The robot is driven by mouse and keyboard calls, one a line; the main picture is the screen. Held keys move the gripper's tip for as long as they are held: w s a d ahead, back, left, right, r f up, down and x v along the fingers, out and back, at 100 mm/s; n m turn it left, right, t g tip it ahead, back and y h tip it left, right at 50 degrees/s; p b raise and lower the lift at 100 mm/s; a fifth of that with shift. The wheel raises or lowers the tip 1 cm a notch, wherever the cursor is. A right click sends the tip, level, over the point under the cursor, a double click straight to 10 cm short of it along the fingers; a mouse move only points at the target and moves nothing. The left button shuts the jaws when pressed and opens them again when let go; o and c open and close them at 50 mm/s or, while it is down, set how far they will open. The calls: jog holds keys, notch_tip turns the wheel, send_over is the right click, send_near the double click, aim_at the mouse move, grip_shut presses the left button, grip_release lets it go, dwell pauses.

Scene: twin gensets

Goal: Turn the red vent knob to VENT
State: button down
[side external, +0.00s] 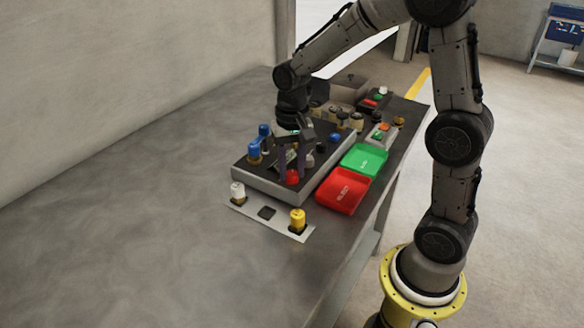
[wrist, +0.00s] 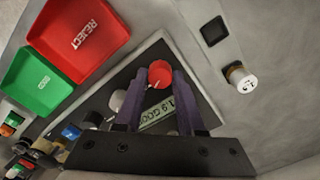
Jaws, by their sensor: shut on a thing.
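The red vent knob (side external: 292,178) is at the front edge of the dark-topped panel box in the side view. My gripper (side external: 292,170) reaches down onto it from above. In the wrist view the red knob (wrist: 158,73) shows between the tips of my purple-grey fingers (wrist: 159,78), which are shut on it. A white line shows on the knob's top. The VENT marking cannot be read in either view.
Blue knobs (side external: 254,150) stand on the panel's left. A green tray (side external: 365,160) and a red REJECT tray (side external: 343,190) lie to its right. A plate in front carries a white knob (side external: 237,191) and a yellow knob (side external: 298,218). The table's left is clear.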

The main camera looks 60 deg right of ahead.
jog(key=n, duration=0.4)
jog(key=shift+n, duration=0.3)
jog(key=n, duration=0.9)
jog(key=shift+r, duration=0.1)
jog(key=shift+n, duration=1.9)
jog(key=c, duration=0.5)
grip_release()
